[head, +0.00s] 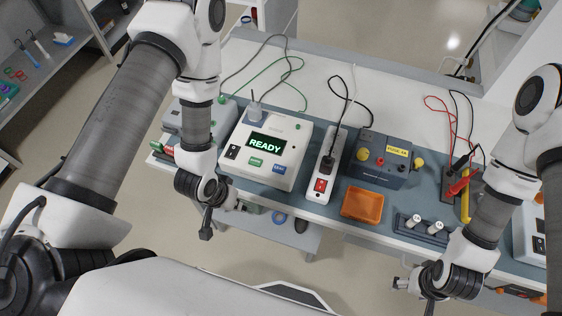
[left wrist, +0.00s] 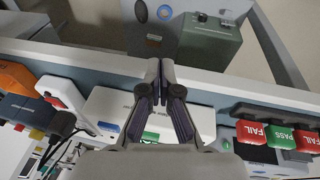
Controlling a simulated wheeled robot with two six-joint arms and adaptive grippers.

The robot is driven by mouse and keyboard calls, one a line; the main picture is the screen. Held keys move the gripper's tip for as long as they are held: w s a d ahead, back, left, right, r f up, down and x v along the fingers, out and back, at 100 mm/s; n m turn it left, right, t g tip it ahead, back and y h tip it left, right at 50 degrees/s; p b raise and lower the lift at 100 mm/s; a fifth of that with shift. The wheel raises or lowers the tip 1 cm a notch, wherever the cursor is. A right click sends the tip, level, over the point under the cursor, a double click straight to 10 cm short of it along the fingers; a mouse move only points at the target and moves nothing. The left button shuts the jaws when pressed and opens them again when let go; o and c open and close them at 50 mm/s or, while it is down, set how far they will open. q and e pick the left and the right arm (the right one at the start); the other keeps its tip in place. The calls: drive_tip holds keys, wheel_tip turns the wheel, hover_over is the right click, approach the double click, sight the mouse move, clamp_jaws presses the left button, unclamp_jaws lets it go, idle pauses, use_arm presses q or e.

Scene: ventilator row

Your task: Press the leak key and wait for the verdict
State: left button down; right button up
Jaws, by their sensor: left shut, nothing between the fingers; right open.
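The white tester (head: 268,148) stands on the bench, and its screen (head: 265,144) reads READY in green. A green key (head: 256,161) and a blue key (head: 279,169) sit on its front panel; their labels are too small to read. My left gripper (head: 206,232) is shut and empty, in front of the bench edge and left of the tester, apart from the keys. In the left wrist view its closed fingers (left wrist: 160,70) cover part of the tester (left wrist: 108,108), and a green key (left wrist: 150,137) shows between them. My right gripper (head: 416,290) is open at the lower right.
A power strip (head: 325,165) with a red switch, a dark blue box (head: 380,158) and an orange tray (head: 361,205) stand right of the tester. FAIL (left wrist: 250,132) and PASS (left wrist: 281,138) blocks lie beside it. Cables cross the bench's back.

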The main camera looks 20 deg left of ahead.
use_arm(q)
drive_tip(key=w+d+r+t+h+p, duration=0.2)
drive_tip(key=w+d+r+h+p, duration=0.15)
drive_tip(key=w+r, duration=0.5)
wheel_tip(320, 180, up, 6)
drive_tip(key=m+t+h+p, duration=0.1)
drive_tip(key=h+p, duration=0.1)
hover_over(277, 169)
drive_tip(key=shift+w+y, duration=0.1)
drive_tip(key=shift+y, duration=0.15)
use_arm(e)
wheel_tip(277, 169, up, 7)
drive_tip(key=shift+a, duration=0.1)
use_arm(q)
wheel_tip(277, 169, down, 8)
drive_tip(key=b, duration=0.6)
drive_tip(key=shift+r+b, duration=0.1)
drive_tip(key=shift+b, duration=0.3)
drive_tip(key=shift+f, duration=0.45)
use_arm(e)
wheel_tip(277, 169, down, 7)
use_arm(q)
drive_tip(key=shift+f+b, duration=0.15)
drive_tip(key=shift+b, duration=0.2)
use_arm(e)
drive_tip(key=shift+f, duration=0.1)
use_arm(q)
drive_tip(key=shift+f, duration=0.3)
use_arm(e)
drive_tip(key=shift+f, duration=0.15)
